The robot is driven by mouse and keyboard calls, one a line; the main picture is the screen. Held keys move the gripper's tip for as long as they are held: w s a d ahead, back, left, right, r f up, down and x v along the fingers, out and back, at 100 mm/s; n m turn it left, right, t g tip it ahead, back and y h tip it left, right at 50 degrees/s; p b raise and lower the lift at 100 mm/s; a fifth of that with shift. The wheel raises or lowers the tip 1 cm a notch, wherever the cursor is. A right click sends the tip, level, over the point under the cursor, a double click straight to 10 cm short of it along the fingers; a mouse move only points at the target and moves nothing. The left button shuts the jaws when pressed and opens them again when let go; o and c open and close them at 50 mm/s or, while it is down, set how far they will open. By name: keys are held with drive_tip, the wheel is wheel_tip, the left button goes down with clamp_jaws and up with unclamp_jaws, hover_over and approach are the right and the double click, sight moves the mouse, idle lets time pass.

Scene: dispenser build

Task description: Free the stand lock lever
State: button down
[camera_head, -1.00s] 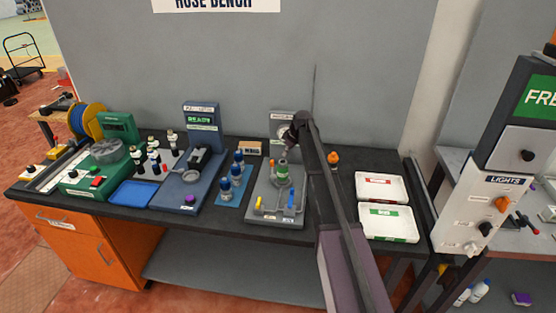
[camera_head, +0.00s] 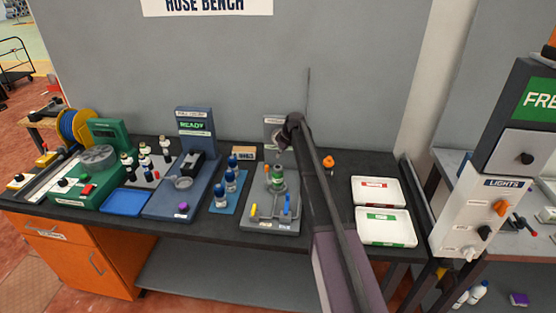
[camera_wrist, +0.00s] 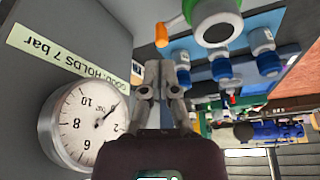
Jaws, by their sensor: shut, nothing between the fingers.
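The grey test stand (camera_head: 262,222) is on the bench, with a green-collared fitting (camera_head: 277,174) upright on it. A yellow lever (camera_head: 254,210) is at the stand's front left and a blue lever (camera_head: 287,205) at its front right. I cannot tell which is the lock lever. In the wrist view, an orange-tipped lever (camera_wrist: 162,35) sticks out beside the green-ringed fitting (camera_wrist: 215,27). My gripper (camera_wrist: 160,67) is shut and empty, apart from this lever in the picture, near the round gauge (camera_wrist: 82,125). In the head view my arm hides much of the gripper.
Blue-capped bottles (camera_head: 231,181) stand on a blue mat left of the stand. A blue READY station (camera_head: 190,150) is further left. Two white trays (camera_head: 386,226) lie to the right, and an orange knob (camera_head: 328,162) stands behind my arm.

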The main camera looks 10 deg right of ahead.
sight(268, 172)
drive_tip(key=shift+b+x, duration=4.35)
drive_tip(key=shift+x, duration=0.5)
drive_tip(key=shift+w+a, duration=0.1)
drive_tip(key=shift+a, duration=0.3)
drive_tip(key=shift+n, duration=0.4)
